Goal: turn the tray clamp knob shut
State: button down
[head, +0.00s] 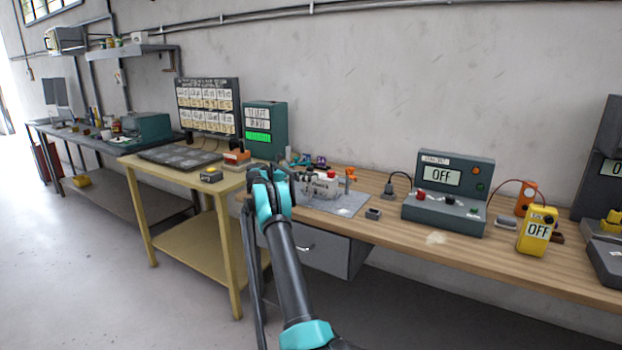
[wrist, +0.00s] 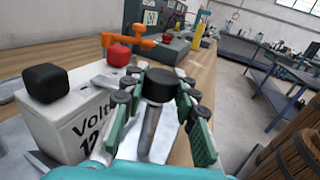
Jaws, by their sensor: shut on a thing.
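In the wrist view, a black round knob (wrist: 161,85) on a grey metal stem stands between the green-padded fingers of my gripper (wrist: 160,95). The fingers are shut on this knob, which I take to be the tray clamp knob. Its lower part and the clamp beneath are mostly hidden. A white battery marked "Volt" and "12" (wrist: 88,110) stands just left of my gripper, with a black cap and a red cap on top. In the head view my gripper (head: 270,176) is at the left end of the wooden bench; the knob is hidden there. The grey tray plate (head: 350,208) shows beside the battery (head: 318,189).
An orange part (wrist: 138,43) sits behind the battery. On the bench to the right are a grey box reading OFF (head: 440,212) and a yellow meter reading OFF (head: 536,232). A yellow-framed table (head: 195,165) stands to the left. The bench front is mostly clear.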

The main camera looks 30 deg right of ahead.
aim_at(310, 174)
jog(key=c, duration=1.1)
grip_release()
jog(key=shift+c, duration=0.2)
notch_tip(310, 174, up, 10)
jog(key=shift+f, duration=0.1)
